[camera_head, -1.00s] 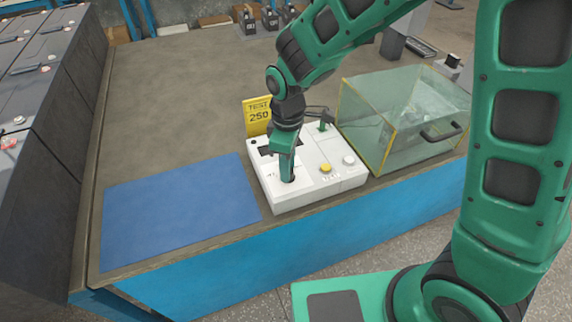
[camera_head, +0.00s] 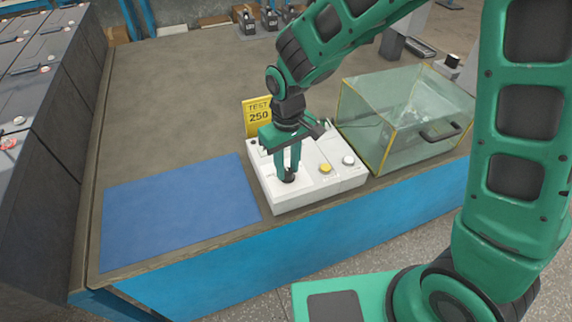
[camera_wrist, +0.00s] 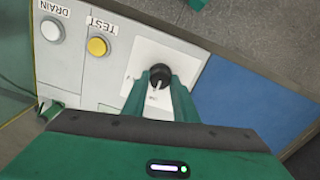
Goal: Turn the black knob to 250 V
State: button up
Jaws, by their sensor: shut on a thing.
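The black knob (camera_wrist: 159,76) sits on a white square dial plate on the white tester box (camera_head: 327,196). A white pointer line shows on the knob; the scale marks are hidden or too small to read. My gripper (camera_head: 288,177) points down and is shut on the knob, one green finger on each side. In the wrist view the gripper (camera_wrist: 160,84) also has a finger at either side of the knob. A yellow sign (camera_head: 258,112) behind the box reads "TEST 250".
A yellow TEST button (camera_wrist: 97,47) and a white DRAIN button (camera_wrist: 51,30) are beside the dial plate. A clear box with yellow edges (camera_head: 387,150) stands right of the tester. A blue mat (camera_head: 180,208) lies left, empty. Batteries (camera_head: 40,75) line the far left.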

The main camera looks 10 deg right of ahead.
aim_at(288, 169)
jog(key=shift+w, duration=0.2)
dwell(0.3)
jog(key=o, duration=1.1)
jog(key=shift+s, duration=0.1)
jog(key=shift+c, duration=0.2)
notch_tip(288, 169, up, 11)
jog(key=shift+d+f, duration=0.1)
jog(key=shift+d, duration=0.05)
